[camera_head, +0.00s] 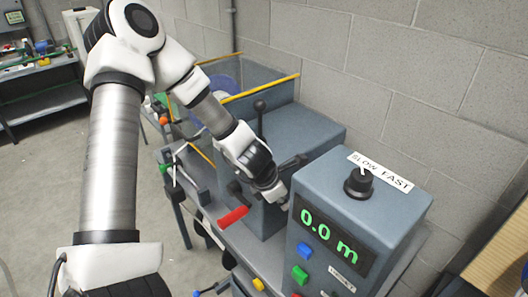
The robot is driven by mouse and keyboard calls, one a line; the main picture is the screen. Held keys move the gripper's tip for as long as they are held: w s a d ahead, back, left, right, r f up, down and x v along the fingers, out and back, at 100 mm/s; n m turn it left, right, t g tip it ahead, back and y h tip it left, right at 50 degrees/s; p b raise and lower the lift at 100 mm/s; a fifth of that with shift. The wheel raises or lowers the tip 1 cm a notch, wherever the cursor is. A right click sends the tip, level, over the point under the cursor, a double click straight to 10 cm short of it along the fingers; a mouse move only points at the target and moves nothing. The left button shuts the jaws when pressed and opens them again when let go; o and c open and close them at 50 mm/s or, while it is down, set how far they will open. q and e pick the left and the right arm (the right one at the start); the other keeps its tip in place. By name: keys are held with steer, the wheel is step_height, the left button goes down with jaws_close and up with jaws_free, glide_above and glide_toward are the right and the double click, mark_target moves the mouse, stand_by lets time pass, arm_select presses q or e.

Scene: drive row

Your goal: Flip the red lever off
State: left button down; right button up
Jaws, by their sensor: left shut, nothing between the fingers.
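The red lever (233,217) sticks out from the front of the grey-blue machine (318,127), its red grip pointing left and slightly down. My left arm reaches in from the upper left over the machine. My left gripper (279,198) is shut and empty, just right of the red lever and apart from its grip, close to the machine's front. The arm's wrist hides part of the machine there. My right gripper is not in view.
A control box (388,208) with a black knob (358,183), a green "0.0 m" display (329,236) and coloured buttons stands close on the right. A black-knobbed stick (260,107) rises behind my wrist. A bin with yellow rails (262,88) is behind. Open floor lies left.

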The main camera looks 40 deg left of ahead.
arm_select(q)
steer(key=s, duration=0.2)
steer(key=s+a, duration=0.1)
steer(key=s, duration=0.2)
steer(key=shift+s+a, duration=0.3)
steer(key=shift+s, duration=0.05)
steer(key=shift+s+f, duration=0.1)
